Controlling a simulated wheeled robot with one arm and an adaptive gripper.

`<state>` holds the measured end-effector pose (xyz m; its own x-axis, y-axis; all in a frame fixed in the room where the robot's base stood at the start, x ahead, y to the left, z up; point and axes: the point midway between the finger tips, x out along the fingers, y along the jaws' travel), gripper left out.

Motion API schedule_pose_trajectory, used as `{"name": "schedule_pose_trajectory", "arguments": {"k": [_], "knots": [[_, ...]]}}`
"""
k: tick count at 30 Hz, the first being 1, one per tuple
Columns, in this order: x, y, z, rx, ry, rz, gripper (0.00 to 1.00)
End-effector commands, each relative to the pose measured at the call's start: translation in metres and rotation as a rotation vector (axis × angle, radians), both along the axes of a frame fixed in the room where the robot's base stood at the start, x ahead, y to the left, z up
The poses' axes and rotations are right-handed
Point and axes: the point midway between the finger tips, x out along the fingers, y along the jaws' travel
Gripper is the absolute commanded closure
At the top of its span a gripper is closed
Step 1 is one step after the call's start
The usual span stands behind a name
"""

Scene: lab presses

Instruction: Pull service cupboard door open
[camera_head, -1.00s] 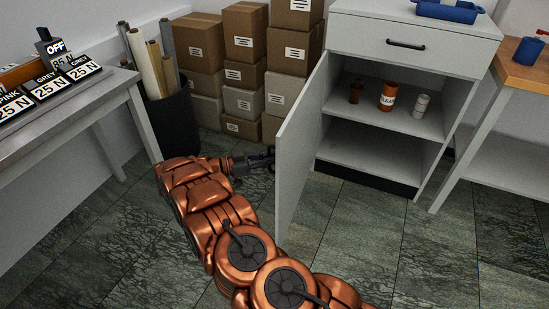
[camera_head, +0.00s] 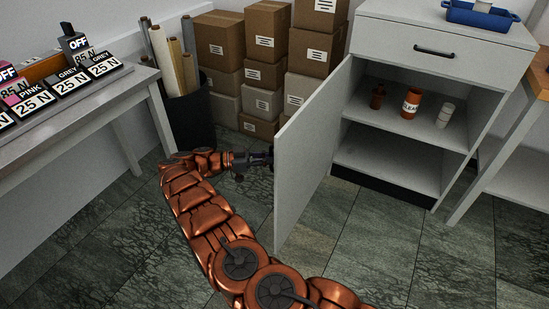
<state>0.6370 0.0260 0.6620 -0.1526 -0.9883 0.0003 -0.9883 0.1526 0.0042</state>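The service cupboard (camera_head: 465,75) is a light grey cabinet with a drawer on top. Its door (camera_head: 312,160) stands wide open, swung out to the left on its left side, so the shelves show. My gripper (camera_head: 266,157) is at the door's outer face, near its free edge. The fingertips are small, dark and partly hidden by the door. The door's handle is not visible, and I cannot tell whether the fingers are closed on it.
Bottles, one marked CLEAN (camera_head: 411,103), stand on the upper shelf. Stacked cardboard boxes (camera_head: 265,75) are behind the door. A dark bin with rolls (camera_head: 188,125) and a grey bench (camera_head: 75,115) are at left. The tiled floor (camera_head: 370,260) in front is clear.

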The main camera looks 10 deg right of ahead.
Motion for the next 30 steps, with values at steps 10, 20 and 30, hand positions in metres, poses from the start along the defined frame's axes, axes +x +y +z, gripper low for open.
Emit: {"name": "schedule_pose_trajectory", "arguments": {"k": [10,20,30], "knots": [[0.0008,0.0023,0.0011,-0.001,-0.003,0.006,1.00],[0.0004,0.0028,0.0007,-0.001,-0.002,0.005,0.63],[0.0003,0.0025,0.0064,0.000,-0.003,0.004,0.63]]}}
